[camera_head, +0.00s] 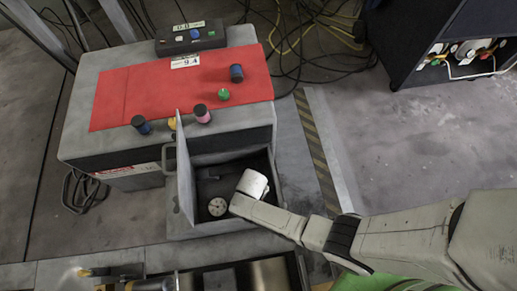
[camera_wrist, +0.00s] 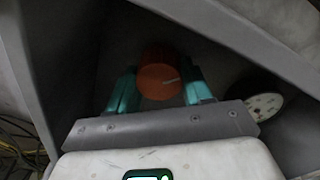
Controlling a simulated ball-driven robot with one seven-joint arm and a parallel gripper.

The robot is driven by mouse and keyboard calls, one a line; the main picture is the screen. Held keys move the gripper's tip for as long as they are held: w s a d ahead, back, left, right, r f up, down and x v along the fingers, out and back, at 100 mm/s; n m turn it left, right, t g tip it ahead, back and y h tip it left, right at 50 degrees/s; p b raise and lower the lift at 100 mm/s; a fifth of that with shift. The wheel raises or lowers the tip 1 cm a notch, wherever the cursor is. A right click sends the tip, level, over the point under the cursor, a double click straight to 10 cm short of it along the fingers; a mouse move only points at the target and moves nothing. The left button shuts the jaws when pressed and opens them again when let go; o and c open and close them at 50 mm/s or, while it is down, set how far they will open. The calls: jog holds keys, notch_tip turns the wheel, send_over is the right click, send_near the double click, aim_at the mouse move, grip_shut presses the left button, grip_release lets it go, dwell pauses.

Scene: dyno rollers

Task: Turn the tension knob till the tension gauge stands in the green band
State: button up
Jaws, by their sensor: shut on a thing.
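The tension knob (camera_wrist: 158,80) is orange with a pale mark on its face, and it sits inside the grey open box (camera_head: 179,222). In the wrist view, the teal fingers of my gripper (camera_wrist: 160,92) are on either side of the knob and shut on it. In the head view, the white wrist hides the knob and the fingers.
The box door (camera_head: 185,172) stands open at the left of my wrist. A red mat (camera_head: 150,92) on the cabinet top holds several small coloured spools and a green one. A control box (camera_head: 190,36) stands behind. Cables lie on the floor; a dark cabinet (camera_head: 412,55) stands at right.

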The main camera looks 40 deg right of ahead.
jog(key=shift+w+d+r, duration=0.1)
jog(key=shift+d, duration=0.1)
jog(key=o, duration=0.8)
jog(key=shift+o, duration=1.2)
jog(key=shift+a, duration=0.1)
notch_tip(320, 180, up, 11)
jog(key=p, duration=0.5)
jog(key=s+d+r, duration=0.3)
jog(key=s+r, duration=0.1)
jog(key=r, duration=0.3)
jog(key=s+d+r+t, duration=0.1)
jog(key=s+d+r, duration=0.15)
jog(key=r, duration=0.55)
jog(key=s+d+r, duration=0.2)
jog(key=s+r, duration=0.2)
jog(key=r, duration=0.3)
notch_tip(320, 180, up, 16)
jog(key=p, duration=1.6)
jog(key=shift+d, duration=0.15)
